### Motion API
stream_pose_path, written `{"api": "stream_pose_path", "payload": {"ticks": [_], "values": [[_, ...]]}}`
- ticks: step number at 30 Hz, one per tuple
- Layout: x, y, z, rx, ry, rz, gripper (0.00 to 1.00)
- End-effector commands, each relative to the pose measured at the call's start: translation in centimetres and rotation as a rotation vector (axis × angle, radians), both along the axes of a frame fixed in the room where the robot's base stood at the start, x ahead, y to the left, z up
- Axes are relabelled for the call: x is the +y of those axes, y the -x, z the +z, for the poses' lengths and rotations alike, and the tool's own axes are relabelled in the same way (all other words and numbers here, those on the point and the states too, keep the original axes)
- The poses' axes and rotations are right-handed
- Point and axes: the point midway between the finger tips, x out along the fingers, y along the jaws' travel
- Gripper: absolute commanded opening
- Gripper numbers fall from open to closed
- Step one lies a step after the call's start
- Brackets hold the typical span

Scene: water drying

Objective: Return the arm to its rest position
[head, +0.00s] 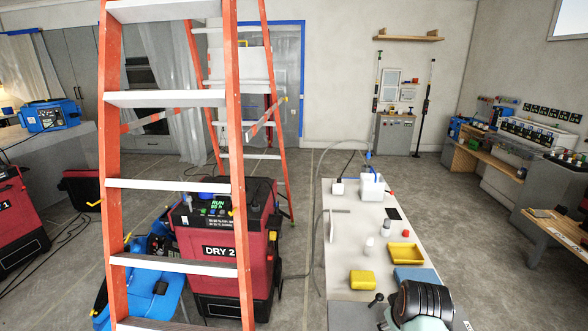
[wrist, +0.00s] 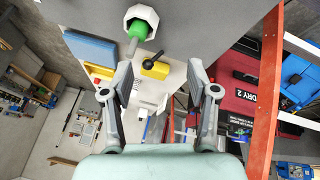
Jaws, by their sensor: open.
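My gripper (wrist: 160,70) is in the wrist view with its two grey fingers spread wide. Nothing is held between the fingers. Past the fingertips the pale workbench (wrist: 165,88) shows, with a yellow box (wrist: 155,69) on it; the picture does not show any contact. In the head view, part of my arm (head: 420,302), black and pale teal, is at the bottom right, in front of the near end of the bench (head: 342,260). My fingers cannot be made out in the head view.
The bench holds the yellow box (head: 362,280), a yellow tray (head: 405,254), a blue pad (head: 417,278) and white bottles. An orange stepladder (head: 112,160) and a red DRY 2 machine (head: 222,262) stand left of it. The floor right of the bench (head: 475,260) is clear.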

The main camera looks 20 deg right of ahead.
Motion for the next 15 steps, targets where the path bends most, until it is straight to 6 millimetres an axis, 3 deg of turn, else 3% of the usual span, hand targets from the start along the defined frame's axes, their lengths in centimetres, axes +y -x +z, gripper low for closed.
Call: {"api": "stream_pose_path", "payload": {"ticks": [3, 7, 11, 15], "values": [[6.8, -3.6, 1.8, -0.188, 0.052, 0.040, 0.59], [16.6, -5.7, 5.7, -0.466, 0.065, 0.092, 0.59], [24.9, -4.8, 10.1, -0.711, 0.024, 0.142, 0.59], [32.5, -1.4, 14.7, -0.941, -0.060, 0.200, 0.59]]}}
